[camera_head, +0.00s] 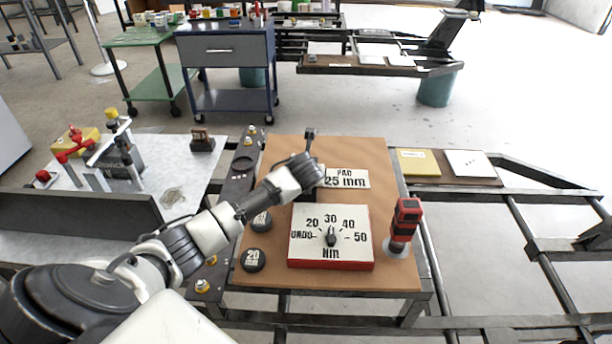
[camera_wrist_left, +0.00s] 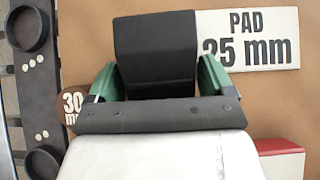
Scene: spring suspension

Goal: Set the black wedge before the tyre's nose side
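The black wedge (camera_wrist_left: 155,45) is a blocky dark piece with slanted faces, large in the left wrist view. The green fingers of my left gripper (camera_wrist_left: 157,80) lie against its two sides and appear closed on it. In the head view my left gripper (camera_head: 306,192) points down over the brown board, beside the white PAD 25 mm plate (camera_head: 347,179). The wrist hides most of the wedge there. I cannot make out a tyre in either view. My right gripper is not in view.
On the brown board (camera_head: 285,150) are a white torque dial with a red base (camera_head: 331,235), a red-and-black tool (camera_head: 404,222) and black round pads (camera_head: 253,260). A dark rail (camera_head: 238,185) runs along its left.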

